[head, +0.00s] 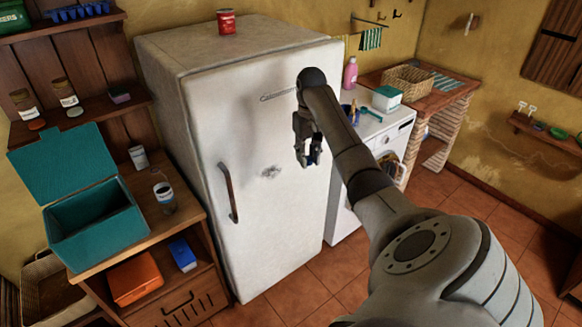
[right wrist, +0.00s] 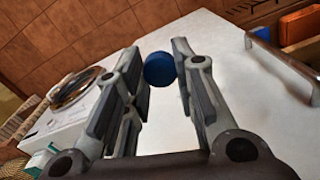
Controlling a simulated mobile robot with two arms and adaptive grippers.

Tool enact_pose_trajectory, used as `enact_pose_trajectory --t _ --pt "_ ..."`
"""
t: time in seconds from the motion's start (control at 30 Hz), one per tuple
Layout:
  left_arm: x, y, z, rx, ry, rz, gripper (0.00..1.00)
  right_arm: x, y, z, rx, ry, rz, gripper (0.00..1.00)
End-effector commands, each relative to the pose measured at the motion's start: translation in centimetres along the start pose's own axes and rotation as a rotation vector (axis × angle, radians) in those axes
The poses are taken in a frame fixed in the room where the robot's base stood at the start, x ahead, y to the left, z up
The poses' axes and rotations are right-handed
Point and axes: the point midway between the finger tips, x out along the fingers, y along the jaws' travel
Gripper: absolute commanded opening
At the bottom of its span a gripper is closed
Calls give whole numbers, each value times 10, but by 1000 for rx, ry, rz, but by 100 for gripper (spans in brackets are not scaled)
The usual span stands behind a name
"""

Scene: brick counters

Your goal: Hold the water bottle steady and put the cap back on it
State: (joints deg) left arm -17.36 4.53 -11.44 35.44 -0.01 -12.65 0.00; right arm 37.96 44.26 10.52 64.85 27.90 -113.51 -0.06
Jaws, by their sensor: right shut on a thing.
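My right gripper (head: 308,152) is in front of the white fridge, pointing down, well above the floor. It is shut on a round blue cap (right wrist: 159,69), held between the fingertips in the right wrist view. In the head view the cap is mostly hidden by the fingers. My left gripper is not in view.
The fridge (head: 258,225) with its long handle (head: 229,192) stands between the gripper and the wooden counter. An open teal box (head: 97,232), a jar (head: 139,158), an orange box (head: 135,278) and a blue box (head: 182,254) are at left. A washing machine (head: 345,212) stands right of the fridge.

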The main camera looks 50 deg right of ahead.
Motion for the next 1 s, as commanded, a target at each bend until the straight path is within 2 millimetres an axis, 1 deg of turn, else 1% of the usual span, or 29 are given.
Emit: enact_pose_trajectory --t 0.03,0.27,0.3,0.33,0.57,0.67,0.77,0.87,0.97,1.0 --pt "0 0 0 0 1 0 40 -6 10 0 5 2 3 15" --pt "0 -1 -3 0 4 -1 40 -27 45 1 13 1 1 15" --pt "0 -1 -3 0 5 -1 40 -20 38 0 10 -1 -4 15" --pt "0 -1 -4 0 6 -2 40 -18 35 0 12 -1 -5 15" --pt "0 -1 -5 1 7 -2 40 -3 20 0 32 1 -5 15" --pt "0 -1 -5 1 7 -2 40 12 6 1 53 -3 2 15" --pt "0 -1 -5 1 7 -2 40 24 -10 3 77 -2 4 15" --pt "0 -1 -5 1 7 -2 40 36 -30 6 103 -1 3 15" --pt "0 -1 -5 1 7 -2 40 46 -54 11 134 -1 3 15" --pt "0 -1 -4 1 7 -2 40 50 -65 13 149 0 2 15"
